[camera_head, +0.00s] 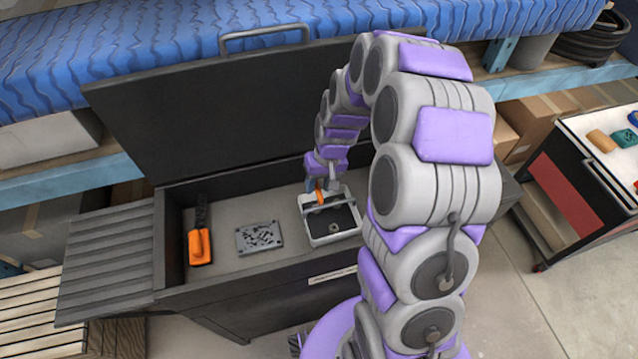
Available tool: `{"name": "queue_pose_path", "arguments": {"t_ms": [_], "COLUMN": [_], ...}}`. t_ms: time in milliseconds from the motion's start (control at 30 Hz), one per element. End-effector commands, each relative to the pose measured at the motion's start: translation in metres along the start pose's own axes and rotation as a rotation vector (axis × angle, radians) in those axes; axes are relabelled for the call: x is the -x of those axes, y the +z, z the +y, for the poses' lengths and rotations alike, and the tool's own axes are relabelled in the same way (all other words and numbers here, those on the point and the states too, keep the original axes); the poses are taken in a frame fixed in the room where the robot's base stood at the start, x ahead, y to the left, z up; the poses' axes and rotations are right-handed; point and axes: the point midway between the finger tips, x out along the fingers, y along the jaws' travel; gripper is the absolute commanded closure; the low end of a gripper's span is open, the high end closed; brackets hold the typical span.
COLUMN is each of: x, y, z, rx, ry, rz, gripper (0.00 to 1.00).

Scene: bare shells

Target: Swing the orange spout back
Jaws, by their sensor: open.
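The orange spout (319,192) is a small upright orange piece at the back of a grey sink-like basin (312,240) with a dark inside. The basin sits in an open dark chest. My gripper (321,184) is at the spout, reaching down from above and behind the basin. Its jaws are open, and the spout shows at its tip. The fingers are small in this view, and I cannot tell whether they touch the spout.
An orange-handled tool (200,246) and a grey perforated plate (259,238) lie left of the basin. The chest's raised lid (200,125) stands behind. A slatted side shelf (108,262) is at left. A red-and-black cart (575,190) stands at right.

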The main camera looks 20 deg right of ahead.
Motion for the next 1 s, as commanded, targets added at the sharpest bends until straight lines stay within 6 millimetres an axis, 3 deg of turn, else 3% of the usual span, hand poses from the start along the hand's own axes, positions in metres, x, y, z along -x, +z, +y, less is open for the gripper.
{"name": "queue_pose_path", "arguments": {"t_ms": [200, 633, 1000], "x": [0.0001, 0.0002, 0.0002], "y": [-0.0001, -0.0001, 0.0], "z": [-0.0001, 0.0, 0.0], "rx": [0.0, 0.0, 0.0], "ry": [0.0, 0.0, 0.0], "rz": [0.0, 0.0, -0.001], "gripper": [0.58, 0.99, 1.0]}}
